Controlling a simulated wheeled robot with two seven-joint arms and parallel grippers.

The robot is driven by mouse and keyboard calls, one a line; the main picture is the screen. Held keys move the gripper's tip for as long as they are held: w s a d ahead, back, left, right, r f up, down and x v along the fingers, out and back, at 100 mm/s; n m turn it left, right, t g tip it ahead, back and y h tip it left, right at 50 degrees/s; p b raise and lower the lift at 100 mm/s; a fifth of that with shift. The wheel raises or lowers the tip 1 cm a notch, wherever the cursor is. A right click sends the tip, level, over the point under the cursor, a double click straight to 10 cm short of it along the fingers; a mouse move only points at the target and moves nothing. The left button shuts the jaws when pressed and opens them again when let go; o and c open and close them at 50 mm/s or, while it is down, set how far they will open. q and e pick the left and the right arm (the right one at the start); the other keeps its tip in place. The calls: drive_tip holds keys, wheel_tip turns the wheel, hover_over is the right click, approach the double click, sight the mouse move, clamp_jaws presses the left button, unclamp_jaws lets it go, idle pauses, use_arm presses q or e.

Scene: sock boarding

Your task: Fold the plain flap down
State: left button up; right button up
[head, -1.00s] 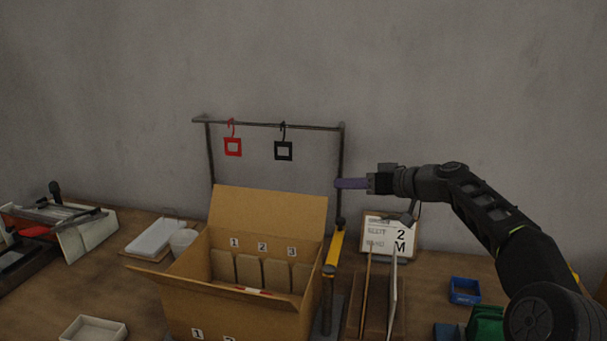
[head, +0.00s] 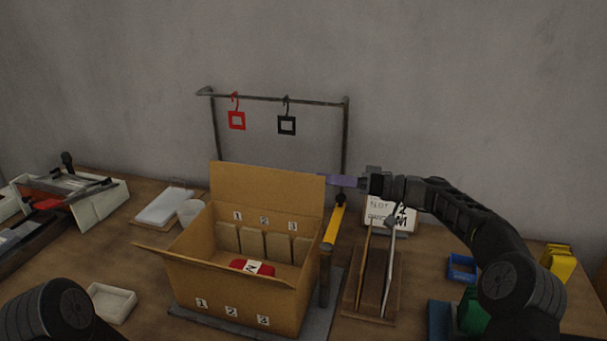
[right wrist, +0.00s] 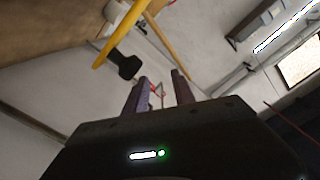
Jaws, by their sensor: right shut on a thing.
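The cardboard box (head: 190,275) stands open on the table. Its plain back flap (head: 265,183) stands upright, leaning slightly back, with no number on it. My right gripper (head: 335,180) has purple fingers and comes in from the right, level with the flap's right edge. Its tips meet that edge in the picture, but I cannot tell whether they touch it. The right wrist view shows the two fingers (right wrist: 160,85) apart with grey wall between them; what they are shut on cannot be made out. My left gripper is out of view.
A red packet (head: 242,264) lies in the box before several dividers. A rail with a red hanging tag (head: 237,120) and a black one (head: 287,125) stands behind. A yellow-topped post (head: 334,223), a sign (head: 378,213) and a wooden rack (head: 352,292) stand to the right.

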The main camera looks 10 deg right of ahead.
sight(301, 176)
drive_tip(key=x, duration=0.3)
drive_tip(key=p+x, duration=0.1)
drive_tip(key=x, duration=0.2)
drive_tip(key=shift+s+f, duration=0.1)
drive_tip(key=shift+f, duration=0.1)
drive_tip(key=shift+a+r+p, duration=0.1)
drive_tip(key=shift+a+p, duration=0.15)
drive_tip(key=shift+p, duration=0.15)
drive_tip(key=shift+w+a, duration=0.45)
drive_tip(key=shift+d, duration=0.1)
clamp_jaws()
drive_tip(key=c, duration=0.5)
unclamp_jaws()
